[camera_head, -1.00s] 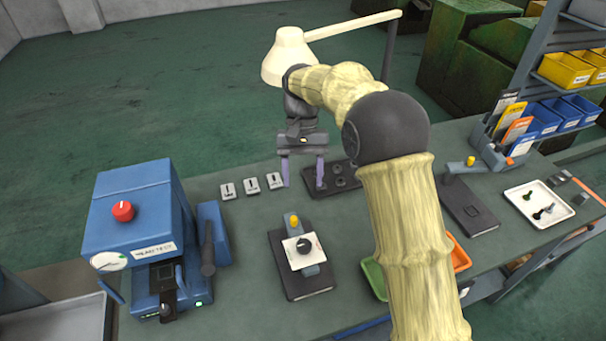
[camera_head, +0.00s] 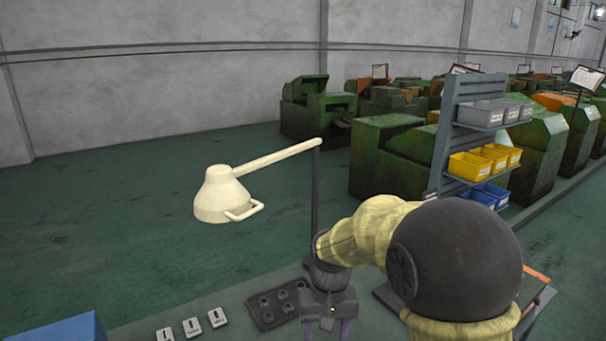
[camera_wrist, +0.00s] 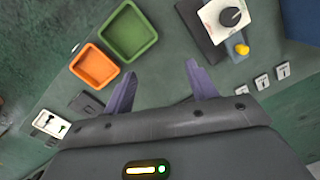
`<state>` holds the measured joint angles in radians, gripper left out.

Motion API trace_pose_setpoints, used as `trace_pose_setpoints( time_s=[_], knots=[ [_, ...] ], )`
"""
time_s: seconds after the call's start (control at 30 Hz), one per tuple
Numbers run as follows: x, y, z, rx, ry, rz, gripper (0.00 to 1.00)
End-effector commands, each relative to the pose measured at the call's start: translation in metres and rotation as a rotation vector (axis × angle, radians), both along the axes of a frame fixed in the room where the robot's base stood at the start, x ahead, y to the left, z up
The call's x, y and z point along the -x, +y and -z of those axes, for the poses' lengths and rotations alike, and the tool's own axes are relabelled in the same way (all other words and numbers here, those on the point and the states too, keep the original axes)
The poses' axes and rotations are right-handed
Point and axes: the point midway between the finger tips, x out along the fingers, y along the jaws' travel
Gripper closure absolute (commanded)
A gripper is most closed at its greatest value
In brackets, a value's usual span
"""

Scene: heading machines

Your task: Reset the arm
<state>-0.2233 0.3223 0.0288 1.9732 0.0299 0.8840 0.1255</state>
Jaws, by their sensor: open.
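My arm, with pale yellow links and a dark joint, crosses the lower right of the head view. My gripper (camera_head: 327,328) hangs at the bottom edge of that view, beside the dark tray with round recesses (camera_head: 277,304). In the wrist view my gripper (camera_wrist: 158,82) shows two purple fingers spread apart with nothing between them. It is above the grey-green bench (camera_wrist: 160,58), apart from everything on it.
A cream lamp (camera_head: 222,195) stands behind the bench. Small labelled blocks (camera_head: 191,327) lie left of the dark tray. The wrist view shows a green bin (camera_wrist: 128,34), an orange bin (camera_wrist: 94,68) and a device with a black knob (camera_wrist: 230,17). Shelves with yellow bins (camera_head: 470,165) stand right.

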Motion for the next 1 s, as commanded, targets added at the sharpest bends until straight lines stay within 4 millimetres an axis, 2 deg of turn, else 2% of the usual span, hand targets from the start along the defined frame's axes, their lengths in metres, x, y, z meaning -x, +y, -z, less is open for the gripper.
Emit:
trace_pose_setpoints(
  time_s=[0.03,0.2,0.4,0.57,1.0],
  knots=[
    [0.011,-0.017,0.001,-0.001,-0.029,0.018,0.43],
    [0.047,-0.06,0.01,-0.002,-0.132,0.061,0.43],
    [0.093,-0.097,0.02,0.008,-0.24,0.098,0.43],
    [0.108,-0.107,0.024,0.013,-0.274,0.109,0.43],
    [0.108,-0.106,0.024,0.012,-0.275,0.109,0.43]
  ],
)
